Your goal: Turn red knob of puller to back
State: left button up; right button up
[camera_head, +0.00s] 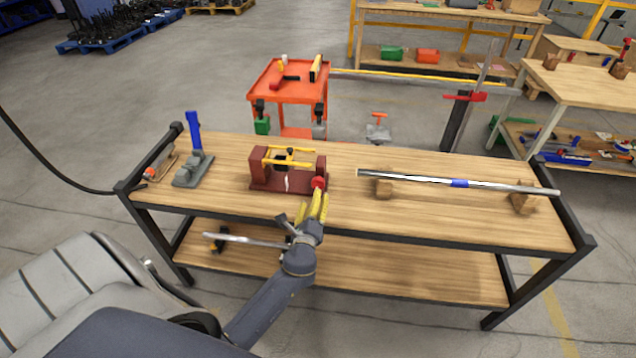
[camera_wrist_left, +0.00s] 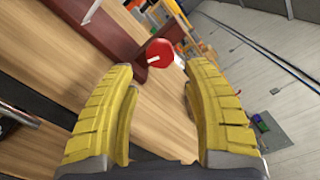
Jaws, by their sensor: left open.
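The puller (camera_head: 268,171) is a dark red frame with yellow bars, standing on the wooden workbench. Its red knob (camera_head: 318,183) is on the right front end of the frame. The knob also shows in the left wrist view (camera_wrist_left: 160,53), round, with a pale pin or handle pointing left. My left gripper (camera_head: 319,203) has yellow fingers and is just in front of the knob. In the wrist view the fingers (camera_wrist_left: 155,105) are apart, with the knob beyond and between their tips, apparently not touched. My right gripper is not in view.
On the bench (camera_head: 345,210), a grey tool with a blue handle (camera_head: 193,140) stands at left. A long metal bar (camera_head: 420,178) rests on wooden blocks at right. An orange cart (camera_head: 287,85) stands behind. Bare bench top lies right of the puller.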

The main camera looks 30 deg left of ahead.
aim_at(317, 185)
pick_arm(q)
jog(key=x, duration=0.9)
